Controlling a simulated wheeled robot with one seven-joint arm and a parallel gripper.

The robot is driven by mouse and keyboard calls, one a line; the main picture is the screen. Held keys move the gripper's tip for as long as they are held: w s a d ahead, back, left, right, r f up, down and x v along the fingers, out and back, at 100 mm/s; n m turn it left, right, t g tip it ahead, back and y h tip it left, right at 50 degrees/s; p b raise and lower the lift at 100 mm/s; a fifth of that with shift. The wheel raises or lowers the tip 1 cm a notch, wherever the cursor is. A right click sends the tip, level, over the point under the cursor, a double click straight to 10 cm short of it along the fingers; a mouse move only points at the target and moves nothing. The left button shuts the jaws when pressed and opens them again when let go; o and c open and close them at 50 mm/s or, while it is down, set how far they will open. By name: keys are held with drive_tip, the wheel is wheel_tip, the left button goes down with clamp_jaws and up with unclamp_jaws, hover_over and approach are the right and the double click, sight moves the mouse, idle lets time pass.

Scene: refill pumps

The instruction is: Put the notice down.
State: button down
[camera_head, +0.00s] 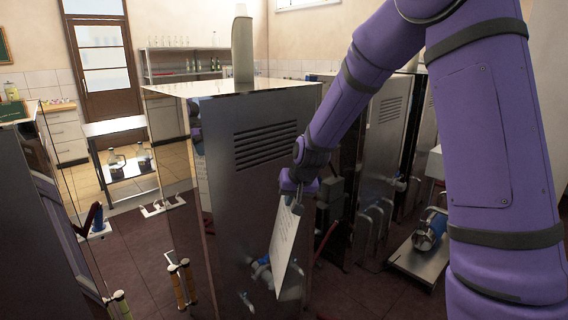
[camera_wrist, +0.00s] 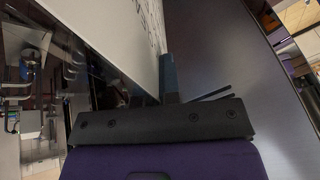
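The notice (camera_head: 287,242) is a white sheet with lines of print, hanging tilted below my gripper (camera_head: 297,204) in the head view. My gripper is shut on the notice's upper edge. In the wrist view the notice (camera_wrist: 115,32) runs up and left from between the fingers of my gripper (camera_wrist: 158,92), with print along its right side. The notice hangs in the air in front of a tall metal cabinet (camera_head: 225,150); I cannot tell whether it touches anything.
A low metal bench (camera_head: 115,128) with glass flasks stands at the back left. A blue pump (camera_head: 430,230) sits on a metal platform at the right. More cabinets stand close on both sides. Dark tiled floor (camera_head: 140,250) shows between them.

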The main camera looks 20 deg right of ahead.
drive_tip(key=s+d+f+n, duration=0.1)
drive_tip(key=f, duration=0.9)
drive_tip(key=s+d+f+n+y, duration=0.1)
drive_tip(key=d+f+n, duration=0.1)
drive_tip(key=f, duration=0.8)
drive_tip(key=shift+g, duration=0.3)
drive_tip(key=shift+s, duration=0.1)
